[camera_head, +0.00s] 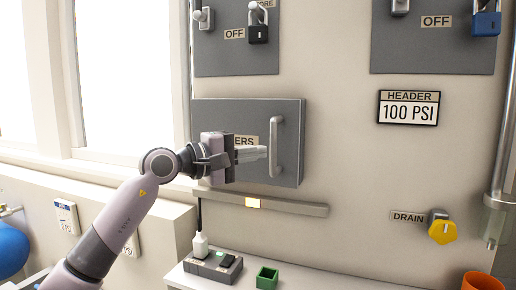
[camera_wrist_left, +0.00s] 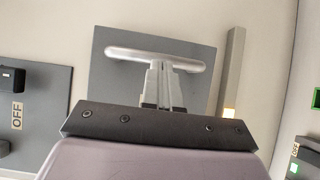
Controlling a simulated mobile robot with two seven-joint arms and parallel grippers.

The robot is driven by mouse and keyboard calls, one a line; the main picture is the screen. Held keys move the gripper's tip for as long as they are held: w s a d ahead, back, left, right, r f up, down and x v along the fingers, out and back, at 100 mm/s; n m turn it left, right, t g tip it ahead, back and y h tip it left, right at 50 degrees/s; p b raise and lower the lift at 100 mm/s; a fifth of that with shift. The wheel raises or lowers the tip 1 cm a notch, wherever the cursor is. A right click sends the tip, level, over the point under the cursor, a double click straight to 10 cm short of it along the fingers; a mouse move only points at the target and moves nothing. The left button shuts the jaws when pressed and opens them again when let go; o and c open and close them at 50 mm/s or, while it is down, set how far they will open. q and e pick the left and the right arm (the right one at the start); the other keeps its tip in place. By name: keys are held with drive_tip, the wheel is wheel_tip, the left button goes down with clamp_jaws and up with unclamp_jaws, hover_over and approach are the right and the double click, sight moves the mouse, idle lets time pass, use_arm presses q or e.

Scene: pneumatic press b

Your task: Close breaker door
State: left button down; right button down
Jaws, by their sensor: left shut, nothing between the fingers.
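The breaker door (camera_head: 222,112) is a grey panel on the wall, with a partly hidden label ending in "ERS". It looks flat in its place or nearly so; I cannot tell whether it is fully closed. Its silver bar handle (camera_head: 274,147) stands upright near the right edge. My left gripper (camera_head: 262,153) is shut and empty, its fingertips just left of the handle. In the left wrist view the door (camera_wrist_left: 112,78) and its handle (camera_wrist_left: 150,56) lie beyond the shut fingers; I cannot tell whether they touch. My right gripper is out of view.
A grey rail with a lit light (camera_head: 290,207) runs below the door. A shelf below holds a switch box (camera_head: 212,266) and a green open box (camera_head: 267,277). Lockout panels (camera_head: 236,61) hang above. A yellow drain valve (camera_head: 442,232) is at the right.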

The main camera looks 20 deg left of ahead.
use_arm(q)
drive_tip(key=shift+w+d, duration=0.35)
drive_tip(key=shift+w, duration=0.15)
drive_tip(key=shift+w+d, duration=0.25)
drive_tip(key=shift+w, duration=0.35)
